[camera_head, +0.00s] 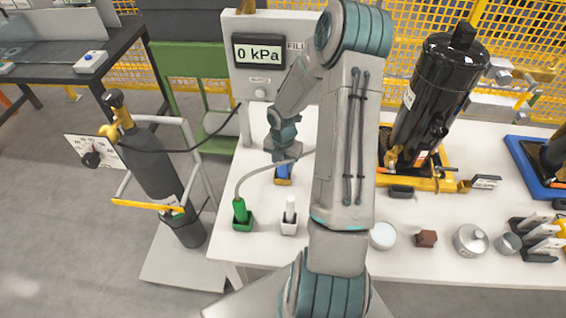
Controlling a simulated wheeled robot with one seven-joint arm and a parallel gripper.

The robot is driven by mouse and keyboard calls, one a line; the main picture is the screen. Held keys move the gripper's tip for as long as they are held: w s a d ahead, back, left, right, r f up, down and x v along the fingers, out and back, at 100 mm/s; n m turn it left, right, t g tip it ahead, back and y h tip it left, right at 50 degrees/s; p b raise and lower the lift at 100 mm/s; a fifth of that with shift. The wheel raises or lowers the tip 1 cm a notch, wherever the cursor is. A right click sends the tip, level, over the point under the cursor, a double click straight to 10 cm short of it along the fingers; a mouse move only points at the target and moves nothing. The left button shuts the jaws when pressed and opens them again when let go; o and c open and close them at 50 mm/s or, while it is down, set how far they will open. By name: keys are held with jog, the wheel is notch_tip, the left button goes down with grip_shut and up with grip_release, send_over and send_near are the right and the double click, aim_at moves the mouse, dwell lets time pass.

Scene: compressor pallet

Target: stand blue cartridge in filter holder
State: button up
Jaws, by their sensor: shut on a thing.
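The blue cartridge (283,170) shows as a small blue piece at the left part of the white table, directly below my gripper (284,160). My gripper points down and is shut on it; the fingertips are small and partly hidden by my wrist. A small orange-brown base (283,182) shows right under the blue piece and may be the filter holder. I cannot tell whether the cartridge is seated in it or just above it.
A green plug with a grey hose stands in a green holder (242,222). A gauge panel (262,82) reads 0 kPa behind. A black compressor (435,100) stands at right, a gas cylinder (155,165) at left.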

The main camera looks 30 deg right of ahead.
jog(key=shift+f+b, duration=0.4)
jog(key=shift+f, duration=0.2)
jog(key=o, duration=1.1)
jog(key=shift+o, duration=0.2)
notch_tip(320, 180, up, 14)
jog(key=shift+f+p, duration=0.1)
jog(key=shift+p, duration=0.35)
jog(key=s+a+r+m+t, duration=0.1)
jog(key=s+a+r+m, duration=0.6)
jog(key=m, duration=0.5)
jog(key=s+a+r+m+t, duration=0.2)
jog(key=s+a+r+m, duration=0.5)
jog(key=s+m, duration=0.5)
notch_tip(320, 180, up, 2)
jog(key=shift+s+a+r+m, duration=0.1)
jog(key=shift+s+a+m, duration=0.1)
jog(key=shift+m, duration=0.6)
